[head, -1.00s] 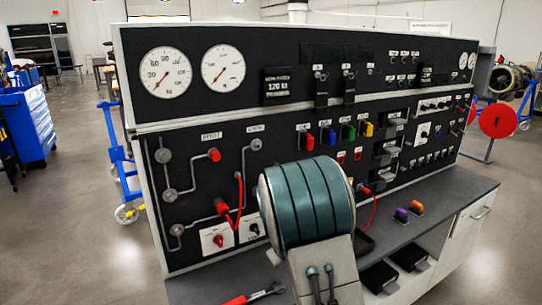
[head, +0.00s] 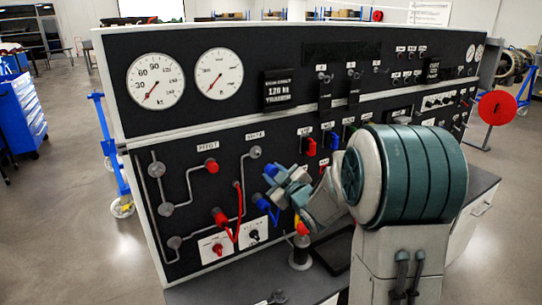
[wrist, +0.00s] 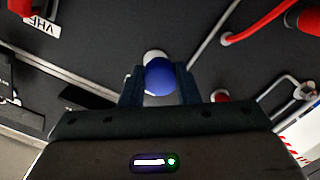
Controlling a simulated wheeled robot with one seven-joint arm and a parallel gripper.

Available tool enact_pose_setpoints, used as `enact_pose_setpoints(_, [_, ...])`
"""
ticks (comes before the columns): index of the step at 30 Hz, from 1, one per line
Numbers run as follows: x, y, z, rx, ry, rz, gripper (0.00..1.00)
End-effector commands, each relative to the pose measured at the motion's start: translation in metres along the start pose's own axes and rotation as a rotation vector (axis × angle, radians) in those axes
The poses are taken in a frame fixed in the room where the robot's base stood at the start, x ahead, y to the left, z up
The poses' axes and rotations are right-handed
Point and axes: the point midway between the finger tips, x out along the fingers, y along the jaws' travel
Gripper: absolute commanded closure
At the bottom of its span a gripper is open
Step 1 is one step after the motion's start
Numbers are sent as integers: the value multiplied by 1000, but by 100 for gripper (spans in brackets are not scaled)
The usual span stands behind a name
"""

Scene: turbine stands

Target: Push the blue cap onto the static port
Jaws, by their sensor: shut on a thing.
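The round blue cap (wrist: 159,76) sits between the two dark fingers of my gripper (wrist: 159,90) in the wrist view; the gripper is shut on it. A pale round fitting (wrist: 152,56) shows partly behind the cap, most likely the static port; whether they touch cannot be told. In the head view the grey static port (head: 255,152) stands on the black panel below its small label, with a pipe running down from it. My gripper (head: 272,186) is in front of the panel, just below and right of this port.
A red cap (head: 211,164) covers the port to the left. A red hose (head: 238,212) hangs near the static pipe. Selector knobs (head: 254,235) lie below, and coloured switches (head: 311,146) to the right. The grey bench (head: 225,290) runs along the panel's foot.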

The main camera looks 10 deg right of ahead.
Motion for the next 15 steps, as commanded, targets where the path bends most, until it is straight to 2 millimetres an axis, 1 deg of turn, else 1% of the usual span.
enact_pose_setpoints(1, [-2, 6, -10, -2, 24, 1, 100])
enact_pose_setpoints(4, [-3, 8, -19, 0, 51, 0, 100])
enact_pose_setpoints(8, [4, 8, -21, 1, 57, -2, 100])
enact_pose_setpoints(15, [26, 8, -22, 1, 56, -1, 100])
